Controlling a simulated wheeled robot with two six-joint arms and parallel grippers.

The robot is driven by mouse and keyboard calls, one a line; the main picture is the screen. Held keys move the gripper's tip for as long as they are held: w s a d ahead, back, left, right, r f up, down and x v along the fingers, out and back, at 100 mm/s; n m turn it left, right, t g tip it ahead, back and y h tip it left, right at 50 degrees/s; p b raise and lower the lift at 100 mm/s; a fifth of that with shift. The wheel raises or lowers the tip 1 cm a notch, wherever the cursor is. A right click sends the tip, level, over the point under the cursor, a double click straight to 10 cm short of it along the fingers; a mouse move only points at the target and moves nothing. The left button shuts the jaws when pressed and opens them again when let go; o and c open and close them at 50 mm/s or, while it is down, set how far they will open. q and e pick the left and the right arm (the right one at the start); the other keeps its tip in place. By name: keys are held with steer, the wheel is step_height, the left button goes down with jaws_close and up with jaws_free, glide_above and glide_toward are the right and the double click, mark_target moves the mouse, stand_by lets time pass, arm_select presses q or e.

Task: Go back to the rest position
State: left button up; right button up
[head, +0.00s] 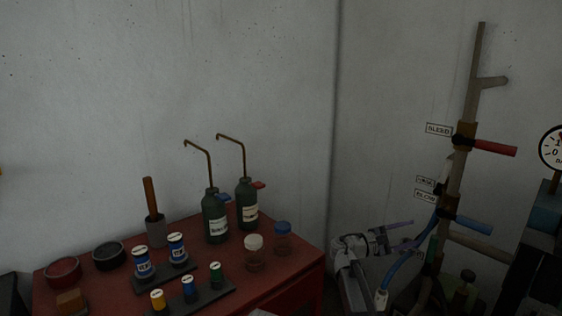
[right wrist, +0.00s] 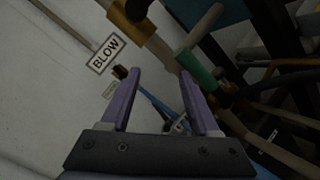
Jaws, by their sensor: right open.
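My right gripper (head: 416,234) is in the lower right of the head view, beside the vertical pipe stand (head: 462,150). Its two purple fingers are apart, and nothing is held between them. The right wrist view shows the same open fingers (right wrist: 159,76), with a blue lever or rod behind the gap. A "BLOW" tag (right wrist: 105,53) hangs to the left of the fingers there. I cannot tell whether the fingers touch the pipework. My left gripper is not in the head view.
The stand carries a red handle (head: 494,148) and a blue handle (head: 473,224). A red bench (head: 285,292) at left holds dark bottles (head: 215,216), jars and small vials in racks. A gauge (head: 553,148) is at far right. Bare wall lies behind.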

arm_select(q)
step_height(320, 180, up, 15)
steer(key=p, duration=1.3)
arm_select(e)
steer(key=s+a+f+m+g+y, duration=0.2)
steer(key=s+a+y, duration=0.6)
steer(key=s+a, duration=0.7)
steer(key=s+a+f+m+g+y, duration=0.2)
steer(key=s+a+f+m+y, duration=0.2)
steer(key=s+a, duration=1.1)
step_height(320, 180, down, 2)
steer(key=a+y, duration=0.2)
steer(key=y, duration=0.2)
steer(key=shift+s+a+m+g+y, duration=0.2)
steer(key=shift+m+g+y, duration=0.1)
steer(key=shift+y, duration=0.1)
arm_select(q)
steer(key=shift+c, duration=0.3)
arm_select(e)
steer(key=shift+c, duration=0.4)
